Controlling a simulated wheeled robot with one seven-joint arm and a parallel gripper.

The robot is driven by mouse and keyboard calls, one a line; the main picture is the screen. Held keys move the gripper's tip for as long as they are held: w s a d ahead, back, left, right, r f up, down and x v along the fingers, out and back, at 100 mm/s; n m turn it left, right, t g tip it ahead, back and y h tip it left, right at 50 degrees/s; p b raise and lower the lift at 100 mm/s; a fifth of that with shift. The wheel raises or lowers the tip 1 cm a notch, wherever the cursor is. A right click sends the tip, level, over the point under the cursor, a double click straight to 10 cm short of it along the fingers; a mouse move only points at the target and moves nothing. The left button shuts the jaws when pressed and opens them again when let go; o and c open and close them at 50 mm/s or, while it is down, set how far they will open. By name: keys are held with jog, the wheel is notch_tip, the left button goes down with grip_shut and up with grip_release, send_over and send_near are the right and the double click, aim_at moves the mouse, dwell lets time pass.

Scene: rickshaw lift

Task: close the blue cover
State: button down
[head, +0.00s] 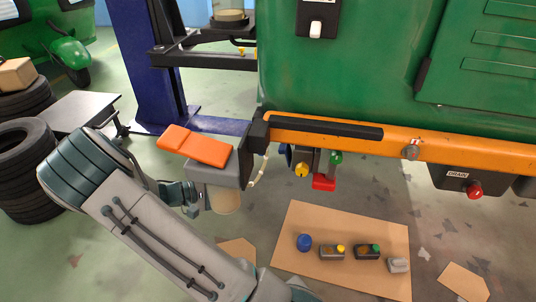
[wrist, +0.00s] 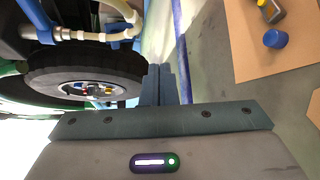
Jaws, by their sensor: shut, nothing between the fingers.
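A blue cap-like piece (head: 304,242) lies on a cardboard sheet on the floor in the head view. It also shows at the upper right of the wrist view (wrist: 276,38). A small dark blue part (head: 286,152) sits under the orange bumper beside a yellow knob, partly hidden. In the wrist view, blue fittings (wrist: 122,42) sit on a pale pipe above a wheel. I cannot tell which of these is the blue cover. My gripper (wrist: 160,72) is shut and empty, left of the cardboard. In the head view my arm reaches in from below, and the fingertips cannot be made out.
A green vehicle (head: 340,75) with an orange bumper (head: 450,150) overhangs the floor. A grey box with an orange lid (head: 195,145) stands close to my arm. Tyres (head: 22,165) stand at left.

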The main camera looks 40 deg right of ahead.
aim_at(285, 153)
jog(key=d+r+t+h+b, duration=0.1)
jog(key=d+r+h+b, duration=0.1)
jog(key=d, duration=0.5)
jog(key=d+r+t+h+b, duration=0.1)
jog(key=d+r+h+b, duration=0.1)
jog(key=d, duration=0.6)
jog(key=shift+w+d+n+h, duration=0.2)
jog(key=shift+w+n+h, duration=0.1)
jog(key=shift+h, duration=0.2)
